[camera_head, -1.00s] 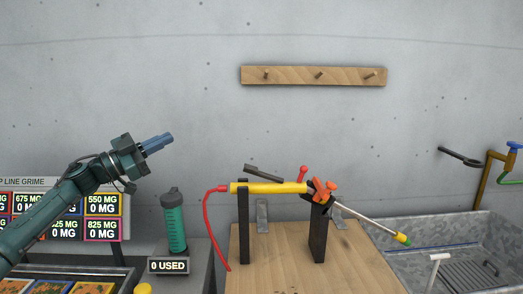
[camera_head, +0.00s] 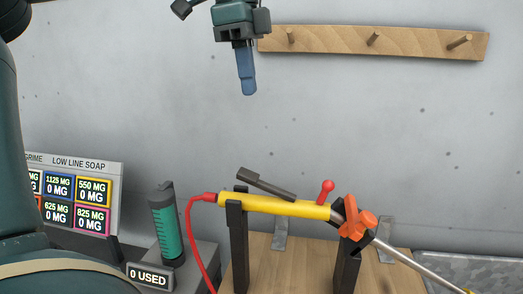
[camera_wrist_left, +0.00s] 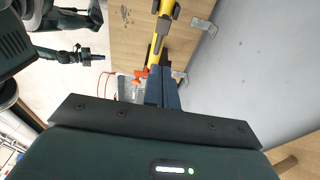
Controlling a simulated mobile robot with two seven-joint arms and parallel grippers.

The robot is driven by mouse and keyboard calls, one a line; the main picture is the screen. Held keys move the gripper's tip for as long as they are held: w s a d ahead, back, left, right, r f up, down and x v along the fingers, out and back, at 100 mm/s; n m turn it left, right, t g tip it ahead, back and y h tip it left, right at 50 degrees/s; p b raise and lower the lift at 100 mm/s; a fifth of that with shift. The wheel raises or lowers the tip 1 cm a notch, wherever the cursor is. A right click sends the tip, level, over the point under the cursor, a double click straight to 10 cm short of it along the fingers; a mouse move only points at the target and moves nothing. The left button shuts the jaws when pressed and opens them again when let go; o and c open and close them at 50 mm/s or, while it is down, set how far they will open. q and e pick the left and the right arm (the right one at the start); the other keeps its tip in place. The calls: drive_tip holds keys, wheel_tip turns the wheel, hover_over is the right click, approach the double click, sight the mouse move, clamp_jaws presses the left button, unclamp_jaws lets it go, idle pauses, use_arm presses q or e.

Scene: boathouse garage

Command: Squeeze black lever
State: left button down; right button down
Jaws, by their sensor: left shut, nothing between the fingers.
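The black lever (camera_head: 266,184) sticks up at a slant above the yellow sprayer body (camera_head: 275,205), which lies across two dark uprights. My left gripper (camera_head: 247,92) points down in the head view, shut and empty, appearing above the lever and clear of it. In the left wrist view its blue fingers (camera_wrist_left: 161,88) are together, and the yellow body (camera_wrist_left: 157,45) shows beyond their tips.
A red hose (camera_head: 190,235) hangs from the sprayer's left end. A red-knobbed stick (camera_head: 326,190) and an orange valve part (camera_head: 355,220) stand at its right. A green bottle (camera_head: 167,230) is left of the wooden bench (camera_head: 262,262). A peg rail (camera_head: 410,42) is on the wall.

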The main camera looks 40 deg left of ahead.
use_arm(q)
hover_over(251, 175)
drive_tip(key=f, duration=0.9)
drive_tip(key=shift+w+d+f+b, duration=0.1)
drive_tip(key=shift+d+b, duration=0.3)
drive_tip(key=f, duration=0.3)
drive_tip(key=shift+s+a+f, duration=0.2)
drive_tip(key=shift+a, duration=0.2)
drive_tip(key=shift+a+f, duration=0.15)
drive_tip(key=shift+f, duration=0.4)
use_arm(e)
drive_tip(key=shift+s+f, duration=0.15)
drive_tip(key=shift+f, duration=0.15)
